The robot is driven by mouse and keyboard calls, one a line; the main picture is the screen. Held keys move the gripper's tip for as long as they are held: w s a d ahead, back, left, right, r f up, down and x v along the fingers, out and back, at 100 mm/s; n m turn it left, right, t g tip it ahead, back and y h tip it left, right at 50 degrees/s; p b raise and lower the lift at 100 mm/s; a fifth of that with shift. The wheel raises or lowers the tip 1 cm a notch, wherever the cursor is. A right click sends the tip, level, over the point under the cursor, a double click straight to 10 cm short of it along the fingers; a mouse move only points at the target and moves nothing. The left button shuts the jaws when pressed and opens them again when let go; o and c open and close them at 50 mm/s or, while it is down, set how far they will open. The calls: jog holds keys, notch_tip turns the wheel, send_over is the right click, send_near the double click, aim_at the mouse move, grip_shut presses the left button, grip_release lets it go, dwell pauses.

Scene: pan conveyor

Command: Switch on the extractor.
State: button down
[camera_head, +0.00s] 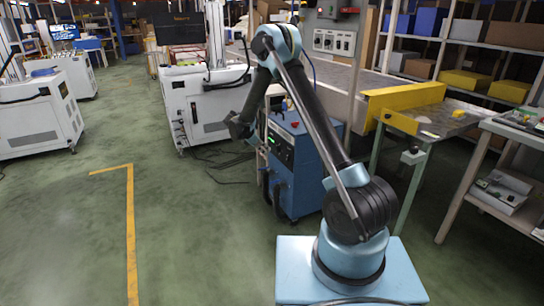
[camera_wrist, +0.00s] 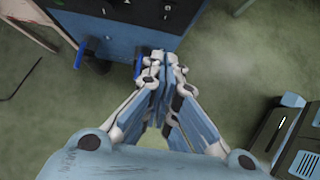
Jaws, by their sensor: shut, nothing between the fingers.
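The extractor appears to be the blue cabinet (camera_head: 312,170) in the middle of the head view. Its front carries a dark panel with a small lit green display (camera_head: 281,140), and a red part (camera_head: 295,124) shows on top. In the wrist view my gripper (camera_wrist: 162,56) is shut and empty, its fingertips close to a blue cabinet face (camera_wrist: 120,36) with a dark panel and white markings above it. I cannot tell whether the fingertips touch it. The switch itself is not clear; the fingers may cover part of the face. In the head view my gripper is too small and dark to make out.
A white machine (camera_head: 205,105) stands left of the blue cabinet, with cables (camera_head: 222,165) on the floor between. A metal table with a yellow guard (camera_head: 400,98) stands to the right. A dark machine (camera_wrist: 280,135) is at the right in the wrist view. Green floor at left is open.

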aim_at(287, 157)
jog(key=shift+a+f+y, duration=0.15)
jog(key=shift+y, duration=0.15)
jog(key=d+r+x, duration=0.1)
jog(key=d+x, duration=0.1)
jog(key=x, duration=1.1)
jog(key=shift+w+r, duration=0.3)
jog(key=shift+r, duration=0.1)
jog(key=shift+a, duration=0.15)
